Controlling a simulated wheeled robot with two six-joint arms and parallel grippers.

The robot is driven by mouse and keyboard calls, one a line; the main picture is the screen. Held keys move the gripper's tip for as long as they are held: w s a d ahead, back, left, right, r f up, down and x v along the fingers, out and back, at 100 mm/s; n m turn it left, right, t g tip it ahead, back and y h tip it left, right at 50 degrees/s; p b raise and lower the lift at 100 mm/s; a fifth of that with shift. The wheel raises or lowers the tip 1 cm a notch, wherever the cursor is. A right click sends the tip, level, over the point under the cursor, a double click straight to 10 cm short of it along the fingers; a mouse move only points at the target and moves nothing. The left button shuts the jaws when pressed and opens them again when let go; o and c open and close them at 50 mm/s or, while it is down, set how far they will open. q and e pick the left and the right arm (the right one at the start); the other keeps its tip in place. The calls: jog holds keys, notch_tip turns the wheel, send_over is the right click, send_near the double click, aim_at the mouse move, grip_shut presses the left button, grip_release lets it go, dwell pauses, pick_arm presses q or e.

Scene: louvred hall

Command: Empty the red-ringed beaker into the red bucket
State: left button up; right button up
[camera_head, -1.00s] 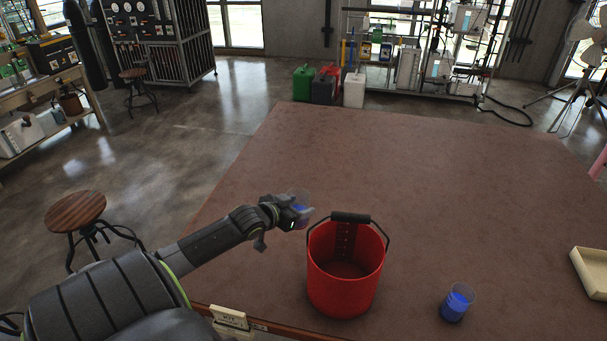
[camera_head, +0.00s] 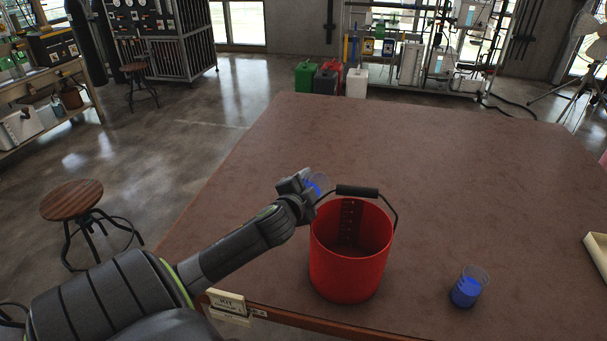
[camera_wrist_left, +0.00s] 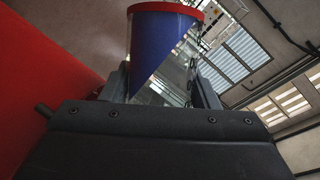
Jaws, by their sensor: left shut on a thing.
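The red bucket (camera_head: 345,266) stands upright on the table and looks empty inside. Its black-gripped handle (camera_head: 357,191) stands up. My left gripper (camera_head: 305,187) is shut on a clear beaker (camera_head: 319,182) with blue liquid, just beyond the bucket's upper left rim. In the left wrist view the beaker (camera_wrist_left: 158,45) shows a red ring (camera_wrist_left: 165,8) at its far end. Its blue liquid has a slanted surface, so the beaker is tilted. The bucket (camera_wrist_left: 35,90) fills the left of that view. No liquid is seen falling. My right gripper is out of view.
A second beaker of blue liquid (camera_head: 468,287) stands right of the bucket. A cream tray (camera_head: 597,252) lies at the table's right edge. The brown table (camera_head: 420,150) is clear behind the bucket. A stool (camera_head: 72,200) stands on the floor left.

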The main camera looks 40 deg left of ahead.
pick_arm(q)
jog(key=shift+p, duration=0.45)
jog(key=shift+d+r+m, duration=0.25)
jog(key=shift+r+m, duration=0.05)
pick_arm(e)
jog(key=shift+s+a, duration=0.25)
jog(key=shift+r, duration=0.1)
pick_arm(q)
jog(key=shift+d+r+m+t+y, duration=0.2)
jog(key=shift+r+m+t+y, duration=0.1)
jog(key=shift+m+y, duration=0.4)
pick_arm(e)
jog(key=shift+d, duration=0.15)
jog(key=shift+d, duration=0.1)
pick_arm(q)
jog(key=shift+d+r+m+t, duration=0.3)
jog(key=shift+r+m, duration=0.2)
jog(key=shift+m, duration=0.6)
